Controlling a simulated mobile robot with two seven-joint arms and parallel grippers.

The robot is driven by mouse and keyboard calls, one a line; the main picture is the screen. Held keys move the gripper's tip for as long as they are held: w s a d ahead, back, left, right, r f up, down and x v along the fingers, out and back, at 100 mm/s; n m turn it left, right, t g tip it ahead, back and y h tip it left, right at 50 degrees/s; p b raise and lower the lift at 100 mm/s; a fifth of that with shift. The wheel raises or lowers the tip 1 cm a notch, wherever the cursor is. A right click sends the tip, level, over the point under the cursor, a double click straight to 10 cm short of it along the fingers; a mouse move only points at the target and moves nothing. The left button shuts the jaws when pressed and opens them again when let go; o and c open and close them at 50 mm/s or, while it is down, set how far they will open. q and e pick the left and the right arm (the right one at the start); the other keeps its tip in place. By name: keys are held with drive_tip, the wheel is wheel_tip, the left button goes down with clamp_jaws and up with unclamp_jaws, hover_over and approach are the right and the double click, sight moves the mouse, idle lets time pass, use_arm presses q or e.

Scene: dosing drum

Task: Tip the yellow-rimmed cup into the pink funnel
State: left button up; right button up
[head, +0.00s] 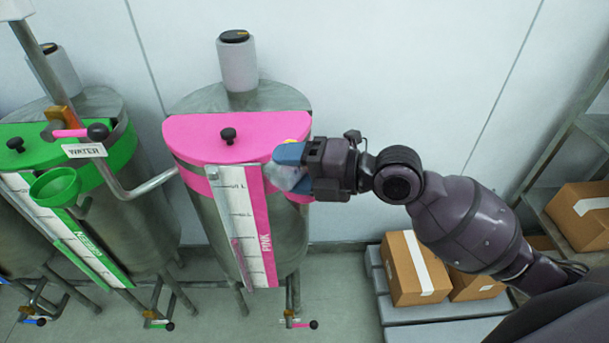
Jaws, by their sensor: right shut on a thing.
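My right gripper (289,163) is shut on the yellow-rimmed cup (281,178), in front of the right side of the pink drum (208,128). The cup looks clear and is mostly hidden by the blue fingertips and the gripper body. A small bit of yellow shows above the fingers. I cannot tell how far the cup is tilted. I cannot make out the pink funnel; the gripper covers that part of the drum's front. My left gripper is not in view.
A green drum (105,172) with a green funnel (55,187) stands at left, a bent pipe and WATER sign (84,150) beside it. Cardboard boxes (414,268) sit on a grey platform at lower right. A metal shelf with boxes stands at far right.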

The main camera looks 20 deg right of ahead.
drive_tip(key=shift+a, duration=0.15)
drive_tip(key=shift+r+m+y+b, duration=0.1)
drive_tip(key=shift+m+y+b, duration=0.3)
drive_tip(key=shift+m+b, duration=0.5)
drive_tip(key=shift+w+r, duration=0.1)
drive_tip(key=shift+d+r, duration=0.2)
drive_tip(key=shift+b, duration=0.3)
drive_tip(key=shift+m, duration=0.3)
